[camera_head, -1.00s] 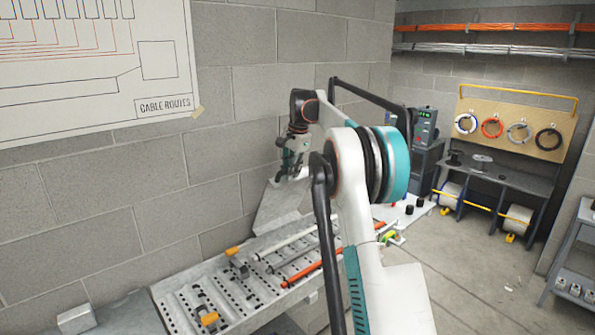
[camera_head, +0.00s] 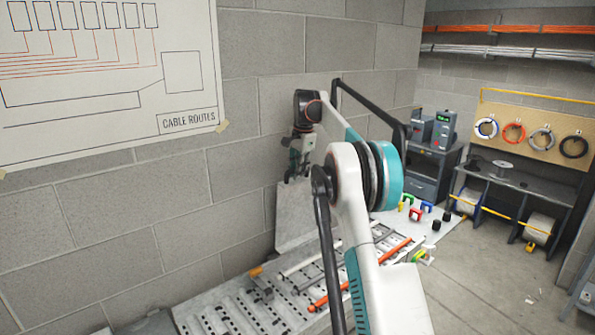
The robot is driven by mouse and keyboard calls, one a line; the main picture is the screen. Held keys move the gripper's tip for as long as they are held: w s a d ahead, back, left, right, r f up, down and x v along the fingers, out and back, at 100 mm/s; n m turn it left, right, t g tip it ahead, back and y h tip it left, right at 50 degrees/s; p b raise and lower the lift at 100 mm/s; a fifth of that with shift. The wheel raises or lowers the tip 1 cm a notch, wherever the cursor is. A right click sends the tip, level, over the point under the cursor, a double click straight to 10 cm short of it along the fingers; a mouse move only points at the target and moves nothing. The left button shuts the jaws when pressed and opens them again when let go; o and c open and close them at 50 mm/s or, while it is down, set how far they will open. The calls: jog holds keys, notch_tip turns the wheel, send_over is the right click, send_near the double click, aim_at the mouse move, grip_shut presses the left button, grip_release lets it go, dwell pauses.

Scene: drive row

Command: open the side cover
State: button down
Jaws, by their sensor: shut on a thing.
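The side cover (camera_head: 294,220) is a flat pale grey metal panel standing steeply at the back of the perforated metal workbench, near the block wall. My gripper (camera_head: 292,177) points down at the panel's top edge and is shut on it. The fingertips are small and dark in this view, so the exact grip point is hard to make out. My arm hides the right side of the panel and part of the bench behind it.
The perforated bench top (camera_head: 235,308) carries rods, an orange bar (camera_head: 322,300) and orange-tipped clamps. Coloured clips (camera_head: 416,213) and black pieces lie at its right end. A block wall stands close behind. Open floor lies to the right.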

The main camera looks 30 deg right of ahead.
jog(key=shift+r, duration=0.1)
jog(key=c, duration=1.6)
grip_release()
jog(key=shift+s, duration=0.15)
jog(key=shift+o, duration=0.2)
notch_tip(320, 180, up, 7)
jog(key=s, duration=0.1)
jog(key=shift+r, duration=0.2)
jog(key=shift+s, duration=0.1)
